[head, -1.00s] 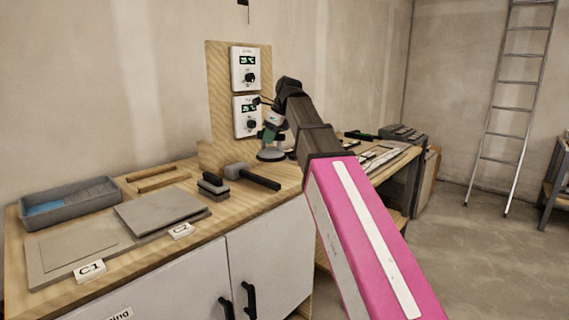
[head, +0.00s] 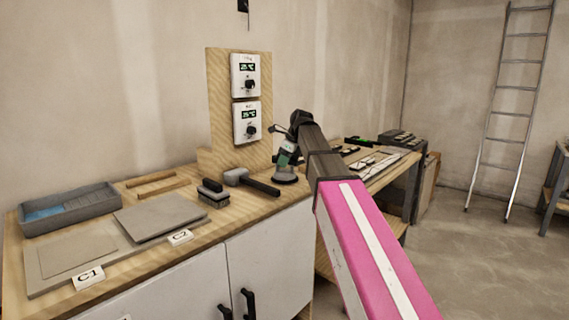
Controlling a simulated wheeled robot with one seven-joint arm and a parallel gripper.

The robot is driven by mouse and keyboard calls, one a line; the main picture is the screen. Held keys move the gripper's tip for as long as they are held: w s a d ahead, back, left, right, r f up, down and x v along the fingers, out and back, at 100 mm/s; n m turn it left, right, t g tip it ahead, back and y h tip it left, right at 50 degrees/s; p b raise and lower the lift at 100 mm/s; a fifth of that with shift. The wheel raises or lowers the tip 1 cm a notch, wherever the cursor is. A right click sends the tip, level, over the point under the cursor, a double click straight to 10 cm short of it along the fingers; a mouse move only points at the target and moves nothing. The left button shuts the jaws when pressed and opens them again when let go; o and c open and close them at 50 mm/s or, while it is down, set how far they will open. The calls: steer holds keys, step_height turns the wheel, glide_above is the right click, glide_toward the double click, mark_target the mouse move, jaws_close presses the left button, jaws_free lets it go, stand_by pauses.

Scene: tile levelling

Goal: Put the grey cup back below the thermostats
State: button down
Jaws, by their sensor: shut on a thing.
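The grey cup (head: 285,179) shows as a round grey disc with a green and pale part above it, at the right of the wooden backboard's foot. My gripper (head: 286,147) is at its upper part and shut on it; the fingers are small and partly hidden by my arm. The cup is upright and low over the bench; I cannot tell whether it touches the top. Two white thermostats, the upper (head: 245,76) and the lower (head: 247,122), hang one above the other on the wooden backboard (head: 221,105), up and left of the cup.
A mallet (head: 262,186) lies on the bench just left of the cup, with a brush-like block (head: 213,193) beside it. Grey tiles (head: 160,215), a grey tray (head: 70,207) and label C2 (head: 180,237) are further left. Flat items (head: 372,165) lie right of my arm.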

steer(key=shift+f, duration=0.25)
steer(key=shift+f, duration=0.15)
steer(key=c, duration=1)
jaws_free()
steer(key=shift+o, duration=0.2)
steer(key=v, duration=1.2)
